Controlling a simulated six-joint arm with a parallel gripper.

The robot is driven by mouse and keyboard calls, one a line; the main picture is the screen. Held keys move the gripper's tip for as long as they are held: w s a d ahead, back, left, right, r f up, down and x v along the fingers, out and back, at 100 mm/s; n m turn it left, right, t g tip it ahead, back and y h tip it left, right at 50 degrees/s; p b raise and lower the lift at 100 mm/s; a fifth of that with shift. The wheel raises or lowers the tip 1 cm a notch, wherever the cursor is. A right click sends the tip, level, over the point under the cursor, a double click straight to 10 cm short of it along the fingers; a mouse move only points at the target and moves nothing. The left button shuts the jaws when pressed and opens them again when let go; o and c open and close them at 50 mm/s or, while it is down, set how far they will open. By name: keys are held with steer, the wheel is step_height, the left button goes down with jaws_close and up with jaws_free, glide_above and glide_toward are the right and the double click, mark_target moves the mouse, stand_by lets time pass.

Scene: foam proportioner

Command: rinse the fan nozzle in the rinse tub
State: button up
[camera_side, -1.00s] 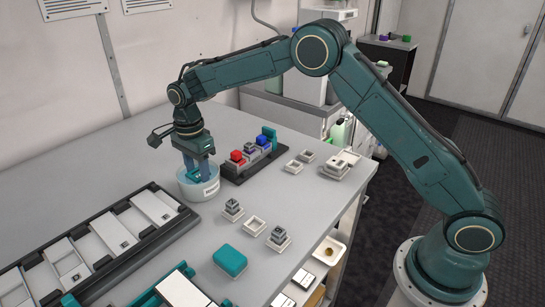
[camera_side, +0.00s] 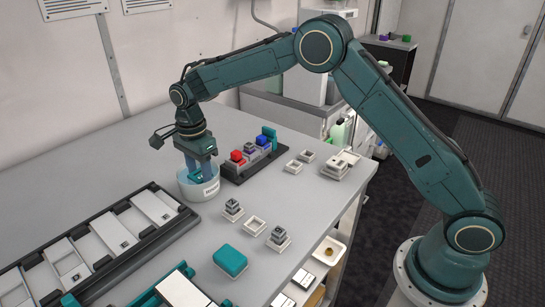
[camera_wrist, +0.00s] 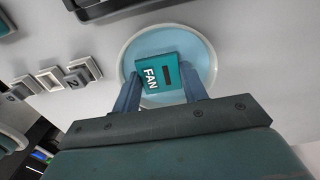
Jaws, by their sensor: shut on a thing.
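The rinse tub (camera_side: 186,192) is a round white tub with a label, standing on the bench beside the long dark rack. In the wrist view its white rim (camera_wrist: 213,58) rings pale blue water. The fan nozzle (camera_wrist: 157,73) is a teal block marked FAN with a dark slot. My gripper (camera_side: 197,172) points down into the tub and is shut on the nozzle, which shows between the two blue fingers in the wrist view. In the side view the tub wall and fingers hide most of the nozzle. How deep it sits in the water is hard to tell.
A dark holder (camera_side: 240,173) with red and blue pieces stands close to the tub's right. A long dark rack (camera_side: 112,262) with white plates lies front left. Small pale trays, grey pieces and a teal block (camera_side: 230,260) stand nearer the front. Bare bench lies behind the tub.

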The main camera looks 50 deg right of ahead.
steer(key=shift+w, duration=0.8)
steer(key=shift+s, duration=0.4)
stand_by(0.8)
steer(key=shift+r, duration=0.15)
stand_by(0.4)
step_height(320, 180, up, 9)
stand_by(1.0)
stand_by(0.5)
